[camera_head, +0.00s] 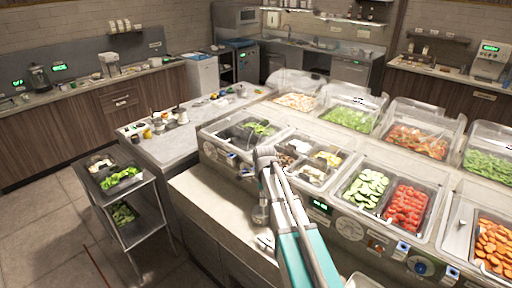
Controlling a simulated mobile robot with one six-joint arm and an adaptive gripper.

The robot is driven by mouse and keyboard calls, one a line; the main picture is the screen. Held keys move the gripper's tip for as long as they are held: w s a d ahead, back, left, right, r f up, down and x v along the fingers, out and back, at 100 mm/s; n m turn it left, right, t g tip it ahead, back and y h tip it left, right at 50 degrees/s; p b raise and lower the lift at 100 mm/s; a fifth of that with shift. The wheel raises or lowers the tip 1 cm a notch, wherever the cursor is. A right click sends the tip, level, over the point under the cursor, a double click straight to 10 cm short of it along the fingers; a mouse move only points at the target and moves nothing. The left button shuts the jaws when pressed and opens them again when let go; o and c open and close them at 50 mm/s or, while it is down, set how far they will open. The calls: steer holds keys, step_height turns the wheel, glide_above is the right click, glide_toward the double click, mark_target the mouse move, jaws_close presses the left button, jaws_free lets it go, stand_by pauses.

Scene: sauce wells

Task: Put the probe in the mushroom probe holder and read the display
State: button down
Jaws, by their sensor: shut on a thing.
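My arm reaches up from the bottom over the front ledge of the sauce and topping counter. My gripper (261,216) hangs low at the ledge, in front of the wells. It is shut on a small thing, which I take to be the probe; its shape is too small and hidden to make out. A small well with brown contents, perhaps mushrooms (287,160), lies behind my arm. A green-lit display (320,206) is on the counter front, right of my arm; its digits are unreadable. I cannot make out which holder belongs to the mushrooms.
Wells of cucumber (366,188) and tomato (407,206) lie to the right, with carrots (494,245) farther right. Clear covers (430,117) stand over the back wells. A cart (122,189) and a side counter (190,143) stand left. The pale ledge (215,205) left of my gripper is clear.

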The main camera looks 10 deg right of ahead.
mark_target(263, 206)
step_height(263, 206, down, 6)
steer(key=b, duration=0.4)
steer(key=shift+r, duration=0.25)
steer(key=shift+s, duration=0.15)
